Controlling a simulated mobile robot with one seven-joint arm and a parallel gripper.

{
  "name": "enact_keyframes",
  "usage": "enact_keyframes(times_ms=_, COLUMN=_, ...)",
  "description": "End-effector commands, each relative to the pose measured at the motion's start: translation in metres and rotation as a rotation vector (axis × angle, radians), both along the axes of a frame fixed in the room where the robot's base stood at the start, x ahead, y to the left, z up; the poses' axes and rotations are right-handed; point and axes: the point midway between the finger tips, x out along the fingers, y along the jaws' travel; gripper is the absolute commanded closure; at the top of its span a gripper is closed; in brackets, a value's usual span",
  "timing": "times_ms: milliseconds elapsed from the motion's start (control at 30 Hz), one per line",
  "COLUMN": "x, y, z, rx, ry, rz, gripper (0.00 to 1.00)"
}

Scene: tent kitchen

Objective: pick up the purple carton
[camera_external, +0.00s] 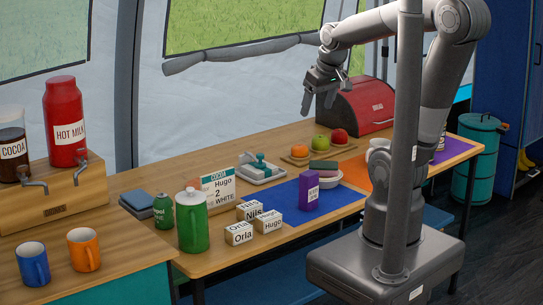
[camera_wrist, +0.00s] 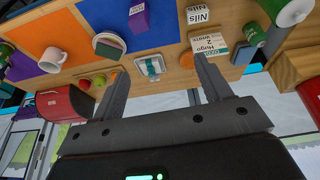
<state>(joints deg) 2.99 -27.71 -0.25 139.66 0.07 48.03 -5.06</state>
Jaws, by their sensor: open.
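The purple carton (camera_external: 309,191) stands upright on the blue mat (camera_external: 342,206), near the middle of the table in the external view. In the wrist view the carton (camera_wrist: 139,17) shows at the top, beyond my fingers, beside a white box. My gripper (camera_external: 318,108) is in the air above the back of the table, well above and behind the carton, near the red bread box. In the wrist view my gripper (camera_wrist: 163,75) has its two fingers spread with nothing between them. The carton is not touched by anything of mine.
A bowl with a sponge-like block (camera_external: 325,172) stands just behind the carton. Name boxes (camera_external: 268,219), a green jug (camera_external: 192,220) and a cocoa sign (camera_external: 217,187) stand to its left. Fruit (camera_external: 321,143) and a red bread box (camera_external: 360,106) are at the back. Bare mat lies right of the carton.

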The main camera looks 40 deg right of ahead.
Motion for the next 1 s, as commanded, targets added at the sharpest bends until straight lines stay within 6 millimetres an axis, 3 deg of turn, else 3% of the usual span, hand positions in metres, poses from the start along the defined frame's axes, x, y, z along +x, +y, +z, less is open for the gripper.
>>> enact_keyframes(times_ms=200, x=0.038, y=-0.017, z=-0.042, rx=-0.008, ry=0.116, rz=0.017, gripper=0.29)
enact_keyframes(times_ms=500, x=0.076, y=-0.043, z=-0.113, rx=-0.006, ry=0.261, rz=0.049, gripper=0.29)
enact_keyframes(times_ms=700, x=0.088, y=-0.056, z=-0.152, rx=0.001, ry=0.327, rz=0.067, gripper=0.29)
enact_keyframes(times_ms=1000, x=0.092, y=-0.061, z=-0.182, rx=0.005, ry=0.354, rz=0.074, gripper=0.29)
